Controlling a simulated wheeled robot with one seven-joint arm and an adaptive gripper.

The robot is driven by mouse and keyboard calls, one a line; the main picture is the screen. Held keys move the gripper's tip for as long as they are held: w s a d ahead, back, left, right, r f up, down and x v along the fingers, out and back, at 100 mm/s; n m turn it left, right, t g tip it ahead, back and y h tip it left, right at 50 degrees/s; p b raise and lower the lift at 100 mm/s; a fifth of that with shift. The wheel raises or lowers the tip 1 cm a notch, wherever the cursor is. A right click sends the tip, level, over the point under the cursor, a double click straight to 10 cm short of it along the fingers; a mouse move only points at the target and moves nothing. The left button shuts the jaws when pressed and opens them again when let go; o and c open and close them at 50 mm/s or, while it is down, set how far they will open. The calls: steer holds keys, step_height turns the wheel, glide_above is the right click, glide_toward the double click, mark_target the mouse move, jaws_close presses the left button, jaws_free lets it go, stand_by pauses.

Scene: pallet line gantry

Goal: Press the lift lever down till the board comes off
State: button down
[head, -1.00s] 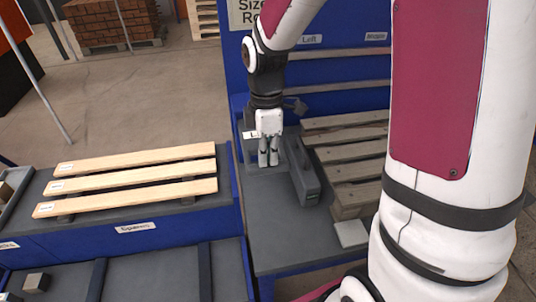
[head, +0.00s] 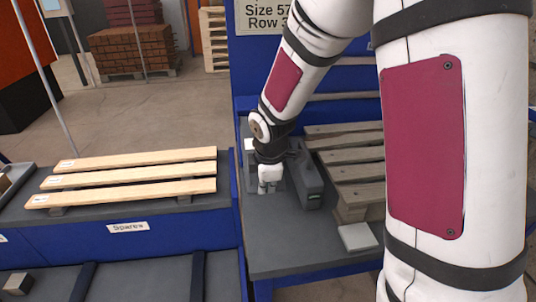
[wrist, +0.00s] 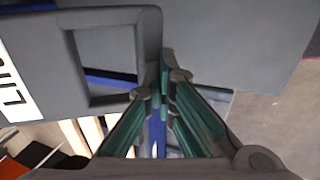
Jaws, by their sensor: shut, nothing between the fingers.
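My gripper (head: 268,190) is shut and empty, pointing down beside the left side of a dark grey upright unit (head: 308,185) on the bench. In the wrist view, my gripper (wrist: 165,75) has its green-padded fingers together near the edge of a grey frame (wrist: 112,20) with a rectangular opening. A white label (wrist: 15,80) on that frame is partly cut off. I cannot tell whether the fingers touch the frame, or which part is the lift lever; my wrist hides some of it. A weathered grey pallet with slatted boards (head: 350,152) stands right of the unit.
A low blue bench (head: 170,240) at left carries pale spare boards (head: 130,172). A blue signed panel (head: 250,75) stands behind. A small light grey block (head: 357,237) lies at the bench's front right. The grey bench top (head: 290,240) in front is clear.

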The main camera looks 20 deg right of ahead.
steer(key=b+x, duration=0.1)
steer(key=x, duration=0.3)
steer(key=shift+w+b, duration=0.15)
steer(key=shift+b, duration=0.2)
steer(key=shift+w+d+f+b, duration=0.2)
steer(key=shift+w+f+b, duration=0.35)
steer(key=shift+f, duration=0.4)
